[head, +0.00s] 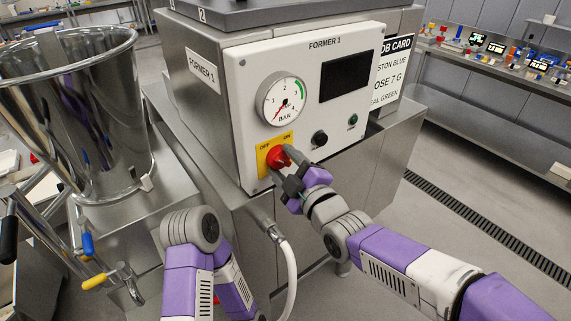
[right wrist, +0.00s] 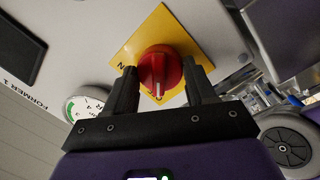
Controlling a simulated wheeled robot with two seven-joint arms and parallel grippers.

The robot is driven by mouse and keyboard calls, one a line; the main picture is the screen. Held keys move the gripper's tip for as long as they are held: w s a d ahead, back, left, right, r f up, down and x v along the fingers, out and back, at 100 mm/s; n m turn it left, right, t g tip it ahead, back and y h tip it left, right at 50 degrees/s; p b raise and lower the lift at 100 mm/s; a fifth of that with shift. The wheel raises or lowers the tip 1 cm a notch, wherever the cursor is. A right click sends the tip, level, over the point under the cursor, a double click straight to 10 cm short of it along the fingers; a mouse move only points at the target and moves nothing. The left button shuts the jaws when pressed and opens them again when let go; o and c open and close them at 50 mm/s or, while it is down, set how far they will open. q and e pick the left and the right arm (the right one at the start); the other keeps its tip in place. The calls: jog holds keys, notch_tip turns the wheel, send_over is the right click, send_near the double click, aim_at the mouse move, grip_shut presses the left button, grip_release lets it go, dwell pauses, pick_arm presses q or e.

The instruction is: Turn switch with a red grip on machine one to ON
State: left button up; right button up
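The red grip of the switch (head: 278,157) sits on a yellow plate (head: 263,161) marked OFF at left and ON at right, low on the front of machine FORMER 1. My right gripper (head: 286,168) is at the switch. In the right wrist view the red grip (right wrist: 158,70) lies between the fingers of my gripper (right wrist: 163,85), which stand apart on either side. Whether a finger touches it I cannot tell. The grip's white mark points down in that view, seemingly toward the OFF corner. My left arm shows at the bottom; its gripper does not.
Above the switch are a pressure gauge (head: 283,99) and a dark screen (head: 346,76). A black knob (head: 319,138) and a green button (head: 353,120) are to the right. A large steel vessel (head: 112,130) stands at left. A white hose (head: 289,270) hangs below.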

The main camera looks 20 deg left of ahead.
jog(key=c, duration=0.4)
jog(key=shift+o, duration=0.2)
jog(key=m+b, duration=0.2)
jog(key=m, duration=0.1)
jog(key=shift+m, duration=0.3)
jog(key=m+b, duration=0.1)
jog(key=m, duration=0.2)
jog(key=shift+d+g, duration=0.1)
jog(key=shift+g, duration=0.3)
jog(key=m, duration=0.2)
jog(key=shift+w+m, duration=0.1)
jog(key=shift+m, duration=0.3)
jog(key=m, duration=0.3)
jog(key=shift+r+g, duration=0.1)
jog(key=shift+g, duration=0.3)
jog(key=shift+m+g, duration=0.3)
jog(key=shift+m, duration=1.9)
